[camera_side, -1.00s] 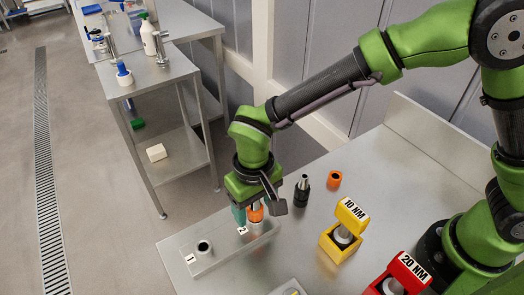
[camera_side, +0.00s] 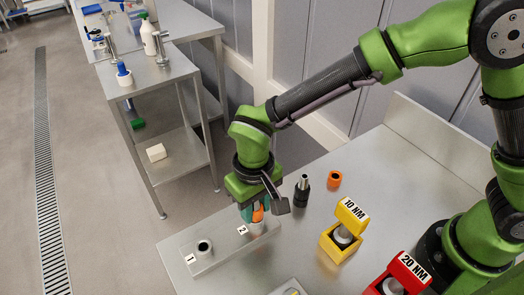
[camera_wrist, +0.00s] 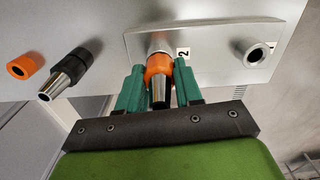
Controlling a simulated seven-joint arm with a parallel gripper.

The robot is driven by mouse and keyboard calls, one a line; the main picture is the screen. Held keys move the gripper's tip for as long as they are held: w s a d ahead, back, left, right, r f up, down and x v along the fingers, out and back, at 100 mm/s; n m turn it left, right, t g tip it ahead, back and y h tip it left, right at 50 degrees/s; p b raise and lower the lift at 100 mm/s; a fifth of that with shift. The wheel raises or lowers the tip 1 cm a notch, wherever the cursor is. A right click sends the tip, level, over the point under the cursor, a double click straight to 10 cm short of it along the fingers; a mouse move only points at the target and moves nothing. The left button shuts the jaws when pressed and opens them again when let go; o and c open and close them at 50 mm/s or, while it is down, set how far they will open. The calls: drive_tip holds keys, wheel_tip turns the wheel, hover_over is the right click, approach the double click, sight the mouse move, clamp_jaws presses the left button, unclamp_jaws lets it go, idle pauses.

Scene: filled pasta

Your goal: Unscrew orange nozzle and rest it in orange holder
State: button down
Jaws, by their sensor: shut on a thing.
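The orange nozzle (camera_wrist: 158,70), with a silver metal tip, sits at the socket marked 2 on the metal block (camera_side: 212,263). In the side view the nozzle (camera_side: 258,214) is partly hidden by the fingers. My gripper (camera_wrist: 160,82) is shut on it, with one teal finger on each side. In the side view my gripper (camera_side: 254,214) points down over the block. The orange holder (camera_side: 334,179) is a short, empty-looking ring on the table. It also shows in the wrist view (camera_wrist: 26,66), at the left edge.
A black nozzle with a silver tip (camera_side: 302,191) stands between my gripper and the orange holder. Socket 1 (camera_side: 204,247) on the block is empty. A yellow 10 NM tool (camera_side: 343,238) and a red 20 NM tool (camera_side: 402,275) stand at right. Bare table lies between them.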

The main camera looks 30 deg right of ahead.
drive_tip(key=n, duration=1)
drive_tip(key=shift+n, duration=0.3)
drive_tip(key=n, duration=1.1)
drive_tip(key=shift+n, duration=0.3)
